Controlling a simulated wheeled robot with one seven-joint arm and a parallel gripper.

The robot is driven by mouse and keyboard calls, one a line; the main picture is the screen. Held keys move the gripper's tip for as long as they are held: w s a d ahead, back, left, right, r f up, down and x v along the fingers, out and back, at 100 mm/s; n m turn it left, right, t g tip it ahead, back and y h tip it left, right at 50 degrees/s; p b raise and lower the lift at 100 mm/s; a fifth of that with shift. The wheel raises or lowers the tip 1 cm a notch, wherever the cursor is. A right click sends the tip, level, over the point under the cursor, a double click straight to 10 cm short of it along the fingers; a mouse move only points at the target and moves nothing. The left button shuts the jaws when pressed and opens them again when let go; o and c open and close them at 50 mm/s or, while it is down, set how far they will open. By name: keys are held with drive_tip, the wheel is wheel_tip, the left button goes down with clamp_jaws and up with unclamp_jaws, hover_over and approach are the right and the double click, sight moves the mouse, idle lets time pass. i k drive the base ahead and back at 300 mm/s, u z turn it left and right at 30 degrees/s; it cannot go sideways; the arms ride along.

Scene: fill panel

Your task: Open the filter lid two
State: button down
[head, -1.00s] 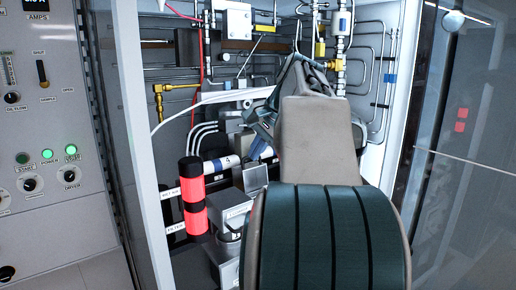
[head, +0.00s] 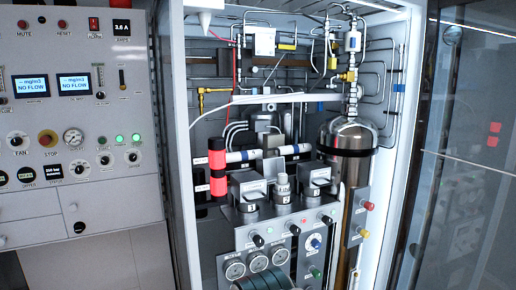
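Three numbered filter units stand in a row on the panel inside the cabinet. The middle unit, marked 2 (head: 283,199), has a narrow, round, light grey top. Unit 1 (head: 248,189) on its left and unit 3 (head: 316,176) on its right carry wide, blocky grey tops. I cannot tell whether the lid of unit two is open or shut. My gripper is out of view; only a teal, striped part of my arm shows at the bottom edge, below the gauges.
A red and black cylinder (head: 217,167) stands left of the units, beside a white horizontal tube (head: 242,156). A steel tank (head: 347,137) stands at the right. Switches and gauges (head: 257,262) sit below. The white cabinet frame (head: 180,150) borders the opening.

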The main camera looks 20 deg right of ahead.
sight(269, 167)
drive_tip(key=k, duration=0.2)
drive_tip(key=z, duration=2.05)
drive_tip(key=i, duration=1.2)
drive_tip(key=u, duration=1.1)
